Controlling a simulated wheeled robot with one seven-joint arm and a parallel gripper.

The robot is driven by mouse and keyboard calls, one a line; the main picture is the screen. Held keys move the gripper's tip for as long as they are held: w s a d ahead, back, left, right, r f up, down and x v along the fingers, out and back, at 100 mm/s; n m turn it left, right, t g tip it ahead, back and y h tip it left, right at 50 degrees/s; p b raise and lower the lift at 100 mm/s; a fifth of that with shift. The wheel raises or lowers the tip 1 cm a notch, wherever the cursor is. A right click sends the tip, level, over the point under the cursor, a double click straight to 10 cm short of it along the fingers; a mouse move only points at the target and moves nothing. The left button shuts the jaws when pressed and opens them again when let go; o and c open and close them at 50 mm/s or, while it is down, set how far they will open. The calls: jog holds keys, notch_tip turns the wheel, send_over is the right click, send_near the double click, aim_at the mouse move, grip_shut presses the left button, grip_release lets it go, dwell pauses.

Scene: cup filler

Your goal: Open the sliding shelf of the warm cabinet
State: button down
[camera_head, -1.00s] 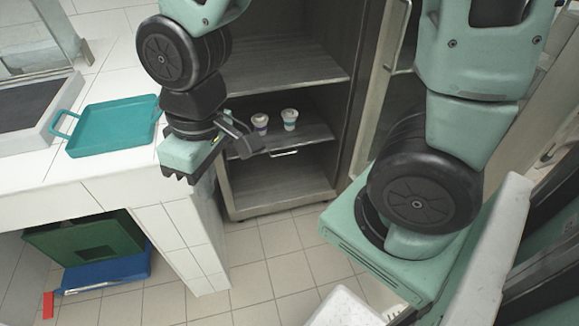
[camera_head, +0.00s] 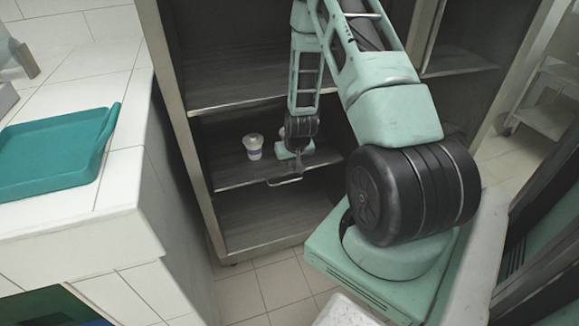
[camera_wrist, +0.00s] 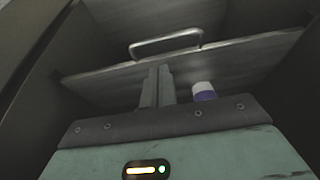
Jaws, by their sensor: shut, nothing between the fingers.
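The warm cabinet (camera_head: 209,208) stands open. Its middle sliding shelf (camera_head: 229,177) has a thin metal bar handle (camera_head: 285,181) on its front edge; the shelf (camera_wrist: 105,72) and handle (camera_wrist: 166,44) also show in the wrist view. My gripper (camera_head: 298,169) is at the shelf's front, close to the handle; in the wrist view its fingers (camera_wrist: 157,84) are together and empty, with the handle beyond the tips. I cannot tell whether they touch it. A small cup (camera_head: 253,148) with a pale lid stands on the shelf, left of my gripper; a purple-and-white cup (camera_wrist: 204,91) shows beside the fingers.
A white tiled counter (camera_head: 104,214) with a teal tray (camera_head: 52,155) on it stands to the left. The cabinet's upper shelf (camera_head: 228,92) is above the sliding shelf. Open tiled floor (camera_head: 283,283) lies in front of the cabinet.

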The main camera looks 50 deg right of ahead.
jog(key=b+x, duration=0.1)
jog(key=x, duration=0.6)
jog(key=shift+f, duration=0.2)
